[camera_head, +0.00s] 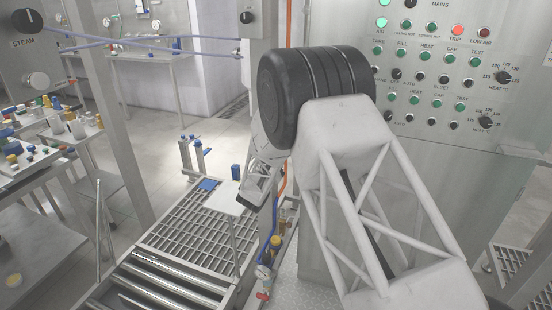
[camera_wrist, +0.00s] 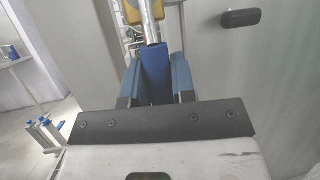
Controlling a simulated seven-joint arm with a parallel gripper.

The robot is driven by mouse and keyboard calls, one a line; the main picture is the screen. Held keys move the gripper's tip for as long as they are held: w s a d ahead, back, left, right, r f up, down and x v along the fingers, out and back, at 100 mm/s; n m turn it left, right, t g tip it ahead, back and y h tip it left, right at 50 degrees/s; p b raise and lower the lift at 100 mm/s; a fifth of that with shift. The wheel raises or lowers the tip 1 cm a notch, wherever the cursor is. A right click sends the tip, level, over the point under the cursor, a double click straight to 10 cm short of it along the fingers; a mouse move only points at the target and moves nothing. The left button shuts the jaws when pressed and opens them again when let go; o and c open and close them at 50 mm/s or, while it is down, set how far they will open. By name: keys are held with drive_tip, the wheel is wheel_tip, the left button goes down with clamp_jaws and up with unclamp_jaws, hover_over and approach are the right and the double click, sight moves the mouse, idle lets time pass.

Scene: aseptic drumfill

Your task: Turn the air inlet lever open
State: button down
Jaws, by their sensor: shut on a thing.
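In the wrist view, my gripper (camera_wrist: 156,82) has its two blue fingers on either side of a blue lever handle (camera_wrist: 155,65). The gripper is shut on this handle. A bare metal stem runs from the handle up to a yellow part (camera_wrist: 146,9) at the top edge of the picture. In the head view my gripper (camera_head: 260,187) is beside the vertical pipework at the cabinet's left side. My arm hides much of that area, and the held handle cannot be made out clearly there.
A grey control cabinet (camera_head: 325,235) with lamps and knobs stands at the right. A grating (camera_head: 190,235) and a roller conveyor (camera_head: 160,290) lie to the left. A gauge (camera_head: 263,271) and a red handle (camera_head: 263,295) sit low on the pipework. A black handle (camera_wrist: 254,17) is on the nearby panel.

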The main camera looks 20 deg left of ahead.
drive_tip(key=shift+d+f, duration=0.1)
drive_tip(key=c, duration=0.9)
unclamp_jaws()
drive_tip(key=shift+c, duration=0.2)
drive_tip(key=shift+s, duration=0.1)
drive_tip(key=v, duration=0.7)
drive_tip(key=shift+s, duration=0.3)
